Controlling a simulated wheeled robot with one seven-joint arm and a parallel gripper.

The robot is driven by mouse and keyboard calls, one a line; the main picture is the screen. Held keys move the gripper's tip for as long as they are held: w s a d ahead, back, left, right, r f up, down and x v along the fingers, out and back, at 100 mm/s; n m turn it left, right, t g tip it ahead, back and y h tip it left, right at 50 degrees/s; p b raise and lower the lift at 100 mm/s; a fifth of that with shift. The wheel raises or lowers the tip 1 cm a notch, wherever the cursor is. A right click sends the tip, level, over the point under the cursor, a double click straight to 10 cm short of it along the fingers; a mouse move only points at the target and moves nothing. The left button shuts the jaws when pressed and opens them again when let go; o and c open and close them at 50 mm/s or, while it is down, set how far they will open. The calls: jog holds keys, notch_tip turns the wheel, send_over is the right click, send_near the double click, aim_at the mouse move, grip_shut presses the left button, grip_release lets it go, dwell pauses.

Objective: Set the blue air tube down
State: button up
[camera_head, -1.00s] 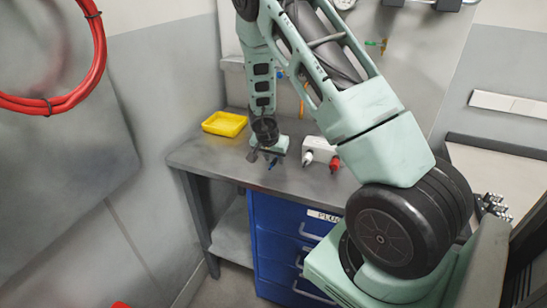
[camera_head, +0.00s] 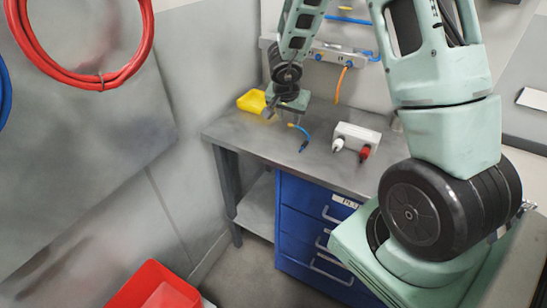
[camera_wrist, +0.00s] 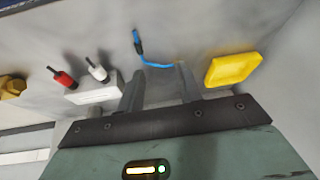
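The blue air tube (camera_head: 305,134) lies on the grey workbench (camera_head: 238,127), with its dark connector end toward the front edge. In the wrist view the tube (camera_wrist: 152,64) curves from its dark connector toward the space just beyond my fingertips. My gripper (camera_head: 284,116) is above the bench, a little left of and behind the tube in the head view. In the wrist view its two fingers (camera_wrist: 159,76) stand apart with nothing held between them. One end of the tube appears close to the right finger; whether they touch is unclear.
A yellow tray (camera_head: 252,101) stands at the bench's back left. A white block with white and red plugs (camera_head: 357,137) stands right of the tube. An orange hose (camera_head: 341,85) hangs behind. Blue drawers (camera_head: 310,225) are under the bench. A red bin (camera_head: 152,287) is at lower left.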

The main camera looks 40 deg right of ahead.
jog(key=a+r+n+t+y, duration=0.1)
jog(key=a+r+n+y, duration=0.25)
jog(key=a, duration=0.75)
jog(key=a+r+n+t+y, duration=0.2)
jog(key=a+r+n, duration=0.2)
jog(key=a, duration=0.7)
jog(key=s+a+r+n+g+y, duration=0.25)
jog(key=s+a+n, duration=0.25)
jog(key=s+a, duration=0.4)
jog(key=s+a+r+n+g+h, duration=0.1)
jog(key=s+n+g+h, duration=0.2)
jog(key=s, duration=1.5)
jog(key=n, duration=0.4)
jog(key=shift+s+a+h, duration=0.25)
jog(key=shift+a+h, duration=0.05)
jog(key=shift+a, duration=0.05)
jog(key=shift+n+g, duration=0.25)
